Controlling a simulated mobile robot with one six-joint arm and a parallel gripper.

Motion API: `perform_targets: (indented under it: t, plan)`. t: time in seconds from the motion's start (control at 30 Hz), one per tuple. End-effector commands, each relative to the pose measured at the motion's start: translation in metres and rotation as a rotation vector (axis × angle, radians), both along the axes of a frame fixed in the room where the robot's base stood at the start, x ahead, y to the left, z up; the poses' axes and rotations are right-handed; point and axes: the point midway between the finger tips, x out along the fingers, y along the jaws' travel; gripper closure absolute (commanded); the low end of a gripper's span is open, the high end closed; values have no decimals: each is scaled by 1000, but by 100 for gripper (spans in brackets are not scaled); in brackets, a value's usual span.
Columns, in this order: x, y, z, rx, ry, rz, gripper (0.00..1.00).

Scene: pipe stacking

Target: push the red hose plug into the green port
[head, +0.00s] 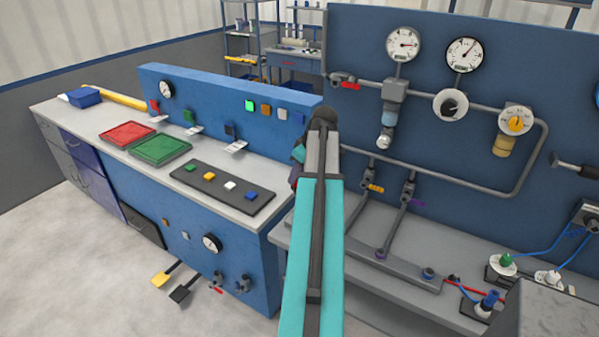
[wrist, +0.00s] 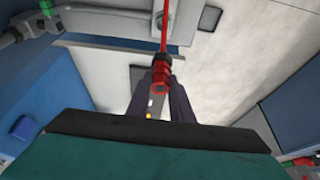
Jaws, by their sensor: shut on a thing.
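The red hose plug (wrist: 159,72) is between the dark fingers of my gripper (wrist: 163,84) in the wrist view. My gripper is shut on it, and a red hose (wrist: 164,28) runs from it to the top of that view. In the head view my own arm hides the gripper and the plug. I cannot pick out the green port with certainty. A green-topped fitting (head: 505,261) with a blue cable stands on the bench at the lower right of the head view.
A blue console (head: 225,95) with buttons, a red tray (head: 127,134) and a green tray (head: 160,150) is at left. A blue wall panel (head: 350,40) carries gauges (head: 403,44) and grey pipes. A grey block (head: 548,312) fills the lower right corner.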

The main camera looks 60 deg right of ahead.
Motion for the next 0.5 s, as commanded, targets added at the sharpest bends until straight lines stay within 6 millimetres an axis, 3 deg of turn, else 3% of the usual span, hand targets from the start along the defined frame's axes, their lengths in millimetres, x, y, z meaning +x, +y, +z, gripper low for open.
perform_targets:
  t: [0.13,0.5]
  plan:
    - [-8,-6,1,1,-1,0,100]
    - [-8,-6,0,1,-1,1,100]
